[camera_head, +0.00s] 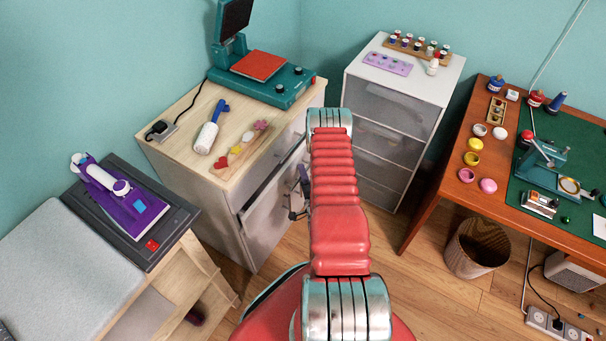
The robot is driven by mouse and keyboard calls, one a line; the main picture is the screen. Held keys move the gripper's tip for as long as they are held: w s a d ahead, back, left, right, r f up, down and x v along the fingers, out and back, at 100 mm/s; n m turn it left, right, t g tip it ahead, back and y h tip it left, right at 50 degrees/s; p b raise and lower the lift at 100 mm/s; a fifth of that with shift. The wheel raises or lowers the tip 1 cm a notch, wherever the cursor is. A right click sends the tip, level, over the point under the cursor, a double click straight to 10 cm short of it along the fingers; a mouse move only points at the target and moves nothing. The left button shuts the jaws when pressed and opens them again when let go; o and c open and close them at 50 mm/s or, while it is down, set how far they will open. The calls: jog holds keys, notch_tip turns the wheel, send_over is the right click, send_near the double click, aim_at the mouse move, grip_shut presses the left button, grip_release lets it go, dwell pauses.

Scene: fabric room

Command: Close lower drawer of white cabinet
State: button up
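The white cabinet (428,86) stands against the back wall, right of the middle, with grey drawer fronts stacked down its face. Its upper drawer (397,106) looks flush. The lower drawer front (380,194) is near the floor, and its left part is hidden behind my red arm; I cannot tell how far it is open. My gripper (298,197) is low, left of my arm and in front of the wood-topped cabinet, apart from the white cabinet. It is small and partly covered by the arm, so its fingers cannot be read.
The wood-topped cabinet (185,165) on the left has a front panel (272,212) near my gripper. A wicker bin (476,248) stands under the orange desk (440,190) on the right. Floor (410,265) is clear between them. A power strip (555,325) lies at lower right.

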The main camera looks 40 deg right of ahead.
grip_shut()
jog(key=shift+f, duration=0.1)
dwell(0.3)
